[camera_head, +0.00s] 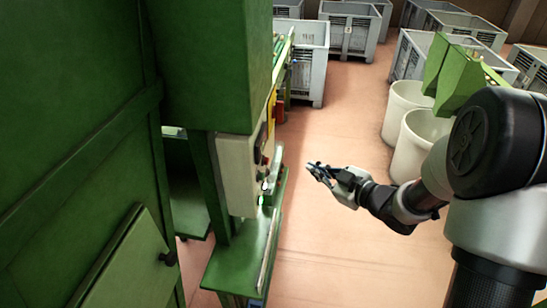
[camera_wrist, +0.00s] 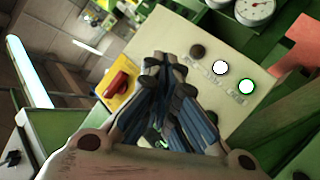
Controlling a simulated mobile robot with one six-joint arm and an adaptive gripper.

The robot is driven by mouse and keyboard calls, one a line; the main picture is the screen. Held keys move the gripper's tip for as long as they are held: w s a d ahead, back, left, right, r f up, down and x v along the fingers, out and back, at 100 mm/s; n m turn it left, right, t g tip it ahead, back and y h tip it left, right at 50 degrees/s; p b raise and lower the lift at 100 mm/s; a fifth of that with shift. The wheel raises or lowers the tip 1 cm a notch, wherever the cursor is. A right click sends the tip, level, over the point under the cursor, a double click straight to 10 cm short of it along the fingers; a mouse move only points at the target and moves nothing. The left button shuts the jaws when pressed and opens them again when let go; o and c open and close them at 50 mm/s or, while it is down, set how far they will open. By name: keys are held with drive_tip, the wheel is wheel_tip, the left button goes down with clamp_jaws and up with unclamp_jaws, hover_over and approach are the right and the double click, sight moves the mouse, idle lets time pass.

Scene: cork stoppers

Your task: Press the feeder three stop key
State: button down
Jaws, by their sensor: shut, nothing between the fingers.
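The beige control panel (camera_wrist: 185,30) fills the middle of the wrist view, tilted. It carries a dark round knob (camera_wrist: 197,51), a lit white button (camera_wrist: 221,68) and a lit white button with a green ring (camera_wrist: 246,86). A red rotary switch (camera_wrist: 117,85) sits on a yellow plate to the left. The small labels are too blurred to read, so I cannot tell which is the feeder three stop key. My gripper (camera_wrist: 164,60) is shut and empty in front of the panel. In the head view my gripper (camera_head: 312,168) is right of the control box (camera_head: 236,175), apart from it.
Green machine housing (camera_head: 75,130) fills the left of the head view, with a green ledge (camera_head: 235,260) below the box. Round gauges (camera_wrist: 255,10) sit above the panel. White bins (camera_head: 405,108) and grey crates (camera_head: 350,30) stand right and behind. The floor between is clear.

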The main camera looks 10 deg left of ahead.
drive_tip(key=shift+a, duration=0.15)
drive_tip(key=a+b, duration=0.1)
drive_tip(key=a, duration=0.7)
drive_tip(key=shift+w+a+b, duration=0.15)
drive_tip(key=shift+a+b, duration=0.1)
drive_tip(key=shift+b, duration=0.1)
drive_tip(key=shift+a, duration=0.1)
idle(1.2)
drive_tip(key=shift+a, duration=0.35)
drive_tip(key=shift+a+b, duration=0.4)
drive_tip(key=shift+a, duration=0.05)
idle(0.7)
drive_tip(key=shift+d, duration=0.9)
drive_tip(key=shift+d+p, duration=0.4)
drive_tip(key=shift+d, duration=2.1)
